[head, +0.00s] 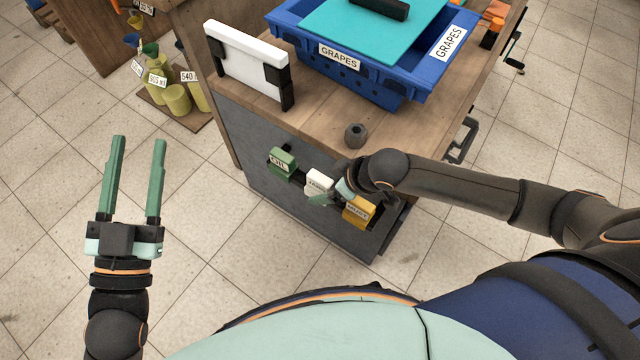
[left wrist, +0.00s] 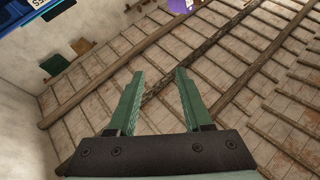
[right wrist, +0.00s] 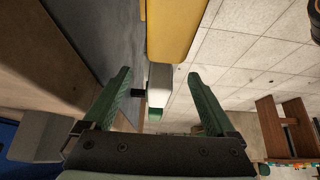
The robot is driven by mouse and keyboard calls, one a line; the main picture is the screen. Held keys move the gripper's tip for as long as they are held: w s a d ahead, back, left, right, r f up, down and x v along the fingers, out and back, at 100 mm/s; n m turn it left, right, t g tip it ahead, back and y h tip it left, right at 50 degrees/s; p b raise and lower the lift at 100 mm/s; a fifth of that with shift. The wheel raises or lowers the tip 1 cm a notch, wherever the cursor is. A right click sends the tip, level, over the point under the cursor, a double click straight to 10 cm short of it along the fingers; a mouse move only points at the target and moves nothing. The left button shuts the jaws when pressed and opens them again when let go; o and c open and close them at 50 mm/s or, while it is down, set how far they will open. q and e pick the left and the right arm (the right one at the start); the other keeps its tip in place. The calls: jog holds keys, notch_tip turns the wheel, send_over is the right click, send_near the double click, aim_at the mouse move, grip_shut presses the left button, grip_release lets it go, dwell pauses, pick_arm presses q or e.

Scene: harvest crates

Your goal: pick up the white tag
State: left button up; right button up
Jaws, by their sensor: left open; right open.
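The white tag (head: 319,181) hangs on the dark side panel of the wooden bench, between a green tag (head: 282,162) and a yellow tag (head: 358,210). My right gripper (head: 332,196) is open at the white tag, and my own wrist partly hides its fingers in the head view. In the right wrist view the white tag (right wrist: 160,85) appears between the spread fingers, with a gap on each side; I cannot tell its exact depth. The yellow tag (right wrist: 173,30) is just beyond the fingertips there. My left gripper (head: 139,140) is open and empty over the floor.
On the bench (head: 320,115) stand a blue grapes crate (head: 372,85), a white panel in black holders (head: 248,62) and a small dark grey piece (head: 355,135). Yellow-green containers (head: 176,98) stand on a board on the floor.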

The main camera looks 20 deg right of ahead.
jog(key=shift+b+x, duration=0.4)
jog(key=shift+x, duration=0.8)
pick_arm(q)
notch_tip(320, 180, up, 6)
jog(key=s+m+t+h, duration=0.1)
jog(key=s+m+h, duration=0.1)
jog(key=h, duration=0.1)
jog(key=shift+s+d+f+t, duration=0.2)
jog(key=shift+s+d+t, duration=0.05)
jog(key=shift+d+t, duration=0.05)
pick_arm(e)
jog(key=shift+c, duration=0.3)
jog(key=c, duration=1.4)
